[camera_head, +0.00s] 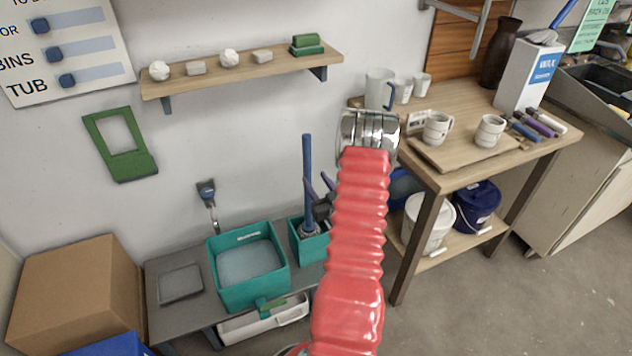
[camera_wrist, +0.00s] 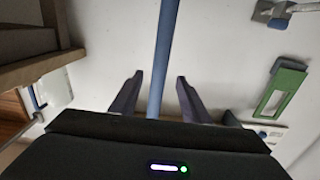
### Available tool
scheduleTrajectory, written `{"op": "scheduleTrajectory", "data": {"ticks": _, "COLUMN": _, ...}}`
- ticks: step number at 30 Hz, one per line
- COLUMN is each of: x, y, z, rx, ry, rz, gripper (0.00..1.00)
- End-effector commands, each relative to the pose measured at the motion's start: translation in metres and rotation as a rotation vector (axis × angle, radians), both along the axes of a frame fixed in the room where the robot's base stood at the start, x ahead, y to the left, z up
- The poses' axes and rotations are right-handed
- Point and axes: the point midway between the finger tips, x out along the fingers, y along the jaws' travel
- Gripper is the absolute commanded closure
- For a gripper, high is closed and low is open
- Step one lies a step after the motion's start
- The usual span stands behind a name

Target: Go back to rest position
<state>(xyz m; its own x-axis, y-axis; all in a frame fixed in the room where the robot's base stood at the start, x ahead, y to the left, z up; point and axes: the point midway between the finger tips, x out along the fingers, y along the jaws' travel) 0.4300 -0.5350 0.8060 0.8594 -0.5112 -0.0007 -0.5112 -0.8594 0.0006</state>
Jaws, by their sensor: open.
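My red-sleeved arm reaches up the middle of the head view. My gripper shows there only in part, as dark purple fingers (camera_head: 319,186) beside the arm, close to a blue pole (camera_head: 307,160). In the wrist view my gripper (camera_wrist: 160,76) is open, its two fingers spread apart. The blue pole (camera_wrist: 164,40) runs between them in that picture, with gaps on both sides. I cannot tell how far beyond the fingers it is. The pole stands upright in a small teal bin (camera_head: 308,246), partly hidden by my arm.
A wooden table (camera_head: 455,105) with mugs (camera_head: 437,128) stands right. White (camera_head: 428,222) and blue (camera_head: 477,204) buckets sit beneath. A wall shelf (camera_head: 240,75) is upper left. A teal tub (camera_head: 248,290) and cardboard box (camera_head: 75,290) are lower left. Floor lower right is clear.

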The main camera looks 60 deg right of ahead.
Motion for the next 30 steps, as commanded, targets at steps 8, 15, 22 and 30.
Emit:
{"op": "scheduleTrajectory", "data": {"ticks": 8, "x": 0.000, "y": 0.000, "z": 0.000, "rx": 0.000, "ry": 0.000, "rz": 0.000, "gripper": 0.58}}
{"op": "scheduleTrajectory", "data": {"ticks": 15, "x": -0.001, "y": -0.001, "z": -0.011, "rx": 0.019, "ry": 0.040, "rz": -0.004, "gripper": 0.58}}
{"op": "scheduleTrajectory", "data": {"ticks": 22, "x": -0.017, "y": -0.002, "z": -0.069, "rx": 0.141, "ry": 0.234, "rz": -0.052, "gripper": 0.58}}
{"op": "scheduleTrajectory", "data": {"ticks": 30, "x": -0.058, "y": 0.012, "z": -0.126, "rx": 0.328, "ry": 0.506, "rz": -0.130, "gripper": 0.58}}
